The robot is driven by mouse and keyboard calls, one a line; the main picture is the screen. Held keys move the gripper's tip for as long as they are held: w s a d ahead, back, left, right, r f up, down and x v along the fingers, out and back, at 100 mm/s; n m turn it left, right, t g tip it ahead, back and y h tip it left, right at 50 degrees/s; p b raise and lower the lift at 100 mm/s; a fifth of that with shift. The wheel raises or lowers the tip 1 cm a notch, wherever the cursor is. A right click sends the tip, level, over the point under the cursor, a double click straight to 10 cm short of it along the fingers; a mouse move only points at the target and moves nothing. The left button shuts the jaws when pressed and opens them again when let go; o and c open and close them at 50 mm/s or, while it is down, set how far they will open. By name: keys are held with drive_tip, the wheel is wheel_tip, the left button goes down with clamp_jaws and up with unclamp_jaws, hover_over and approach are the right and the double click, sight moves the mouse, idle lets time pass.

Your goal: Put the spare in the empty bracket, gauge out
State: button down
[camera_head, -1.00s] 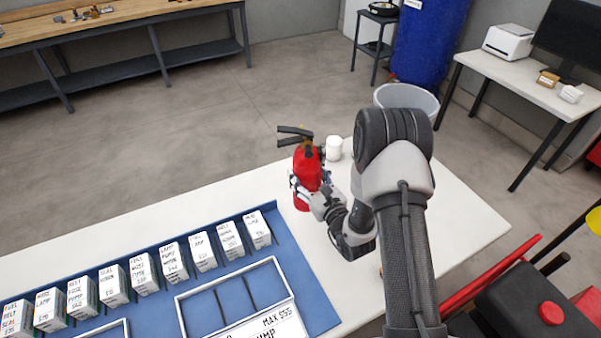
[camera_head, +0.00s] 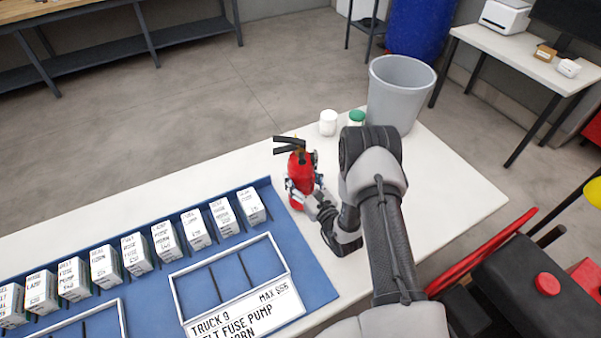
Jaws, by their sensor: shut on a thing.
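The spare is a red fire extinguisher (camera_head: 299,170) with a black handle on top, upright at the far side of the white table. My gripper (camera_head: 301,187) is shut around its body from the right. I cannot tell whether its base touches the table, and its gauge is not clear to see. No bracket can be made out in this view.
A blue tray (camera_head: 318,283) on the table (camera_head: 455,190) holds a row of labelled white boxes (camera_head: 135,253) and a white-framed, divided bin (camera_head: 228,283). A white jar (camera_head: 328,122), a green-lidded jar (camera_head: 356,118) and a grey bin (camera_head: 401,90) are beyond my arm.

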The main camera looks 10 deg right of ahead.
drive_tip(key=shift+w+f, duration=0.1)
drive_tip(key=shift+f, duration=0.65)
drive_tip(key=c, duration=0.9)
unclamp_jaws()
drive_tip(key=shift+f+b, duration=0.3)
drive_tip(key=o, duration=0.4)
drive_tip(key=shift+r, duration=0.1)
